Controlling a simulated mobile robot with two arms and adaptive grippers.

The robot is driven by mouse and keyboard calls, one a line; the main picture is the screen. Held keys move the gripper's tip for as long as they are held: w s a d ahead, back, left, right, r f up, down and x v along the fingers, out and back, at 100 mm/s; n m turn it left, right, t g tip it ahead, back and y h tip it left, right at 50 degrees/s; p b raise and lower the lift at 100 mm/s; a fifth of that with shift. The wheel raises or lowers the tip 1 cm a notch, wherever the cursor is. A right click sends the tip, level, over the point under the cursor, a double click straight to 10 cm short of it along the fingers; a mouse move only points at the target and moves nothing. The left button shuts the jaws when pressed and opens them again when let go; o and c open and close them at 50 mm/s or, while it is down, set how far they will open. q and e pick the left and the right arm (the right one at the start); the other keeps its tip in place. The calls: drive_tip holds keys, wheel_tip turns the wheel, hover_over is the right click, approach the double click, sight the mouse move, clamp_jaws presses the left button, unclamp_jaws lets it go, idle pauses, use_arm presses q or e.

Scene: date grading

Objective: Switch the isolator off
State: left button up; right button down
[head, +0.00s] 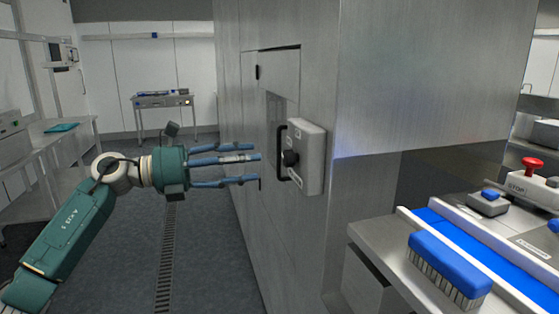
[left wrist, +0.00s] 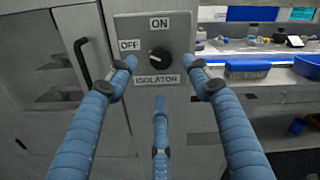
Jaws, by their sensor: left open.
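The isolator (head: 311,160) is a grey box on the side of the steel cabinet. Its black rotary knob (head: 290,158) faces my left gripper (head: 254,165), whose blue fingers are spread, empty and a short gap from the knob. In the left wrist view the isolator plate (left wrist: 180,25) has ON at the top, OFF at the upper left and ISOLATOR below. The knob (left wrist: 159,58) shows between the fingertips of the left gripper (left wrist: 164,72). A pale mark shows on the knob, but its exact direction is hard to tell. My right gripper is out of view.
A black door handle (left wrist: 82,60) stands out just left of the isolator plate. A blue brush (head: 449,264) lies on the conveyor bench at the right, near a red stop button (head: 532,166). The floor (head: 205,260) below my left arm is clear.

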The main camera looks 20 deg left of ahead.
sight(284, 158)
use_arm(q)
drive_tip(key=p+x, duration=0.2)
drive_tip(key=x, duration=0.5)
drive_tip(key=shift+w+d+r+p, duration=0.15)
drive_tip(key=shift+w+d+p, duration=0.1)
drive_tip(key=shift+p, duration=0.1)
drive_tip(key=shift+w+d, duration=0.2)
drive_tip(key=shift+d, duration=0.15)
